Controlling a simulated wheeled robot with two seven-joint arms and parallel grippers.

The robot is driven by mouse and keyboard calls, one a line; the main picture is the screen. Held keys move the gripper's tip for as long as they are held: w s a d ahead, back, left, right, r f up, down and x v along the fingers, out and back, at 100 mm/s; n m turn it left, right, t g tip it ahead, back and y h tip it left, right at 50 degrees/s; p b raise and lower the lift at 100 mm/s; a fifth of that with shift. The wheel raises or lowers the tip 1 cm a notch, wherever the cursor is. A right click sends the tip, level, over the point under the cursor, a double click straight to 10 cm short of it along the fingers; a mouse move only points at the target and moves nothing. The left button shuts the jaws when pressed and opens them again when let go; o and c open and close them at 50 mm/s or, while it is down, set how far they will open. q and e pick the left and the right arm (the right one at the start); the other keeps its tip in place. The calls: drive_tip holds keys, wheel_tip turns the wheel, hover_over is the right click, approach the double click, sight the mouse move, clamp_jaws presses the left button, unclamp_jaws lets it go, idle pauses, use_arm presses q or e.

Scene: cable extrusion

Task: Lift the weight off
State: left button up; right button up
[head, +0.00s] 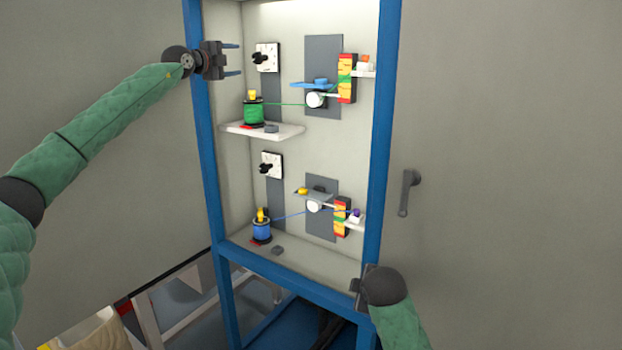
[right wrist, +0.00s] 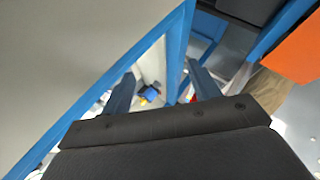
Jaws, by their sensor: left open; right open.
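In the head view, a small blue weight (head: 320,81) sits on the upper blue plate (head: 306,86). Grey disc weights lie on the upper white shelf (head: 290,132), beside the green spool (head: 254,113), and on the lower floor beside the blue spool (head: 262,230). A yellow piece (head: 303,191) and a dark piece sit on the lower grey plate (head: 313,194). My left gripper (head: 239,60) is open and empty at the upper left of the cabinet, apart from these. My right gripper (head: 357,285) is at the lower right post, its fingers mostly hidden; the right wrist view (right wrist: 161,70) shows them open and empty.
The blue cabinet frame (head: 371,160) borders the opening on both sides. Inside are black knobs (head: 262,58), a green and a blue cable, and striped red-yellow-green gauges (head: 346,78). A door handle (head: 408,190) sticks out at the right.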

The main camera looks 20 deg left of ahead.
drive_tip(key=w+a+r+n+t, duration=0.1)
drive_tip(key=w+a+r+n, duration=0.25)
drive_tip(key=r, duration=0.45)
drive_tip(key=w+a+r+n+t, duration=0.1)
drive_tip(key=w+a+r+n, duration=0.2)
drive_tip(key=r, duration=0.6)
drive_tip(key=n+t+h, duration=0.2)
drive_tip(key=n+t, duration=0.3)
drive_tip(key=n, duration=0.7)
approach(319, 80)
drive_tip(key=x, duration=0.9)
drive_tip(key=shift+w, duration=0.4)
drive_tip(key=shift+c, duration=0.4)
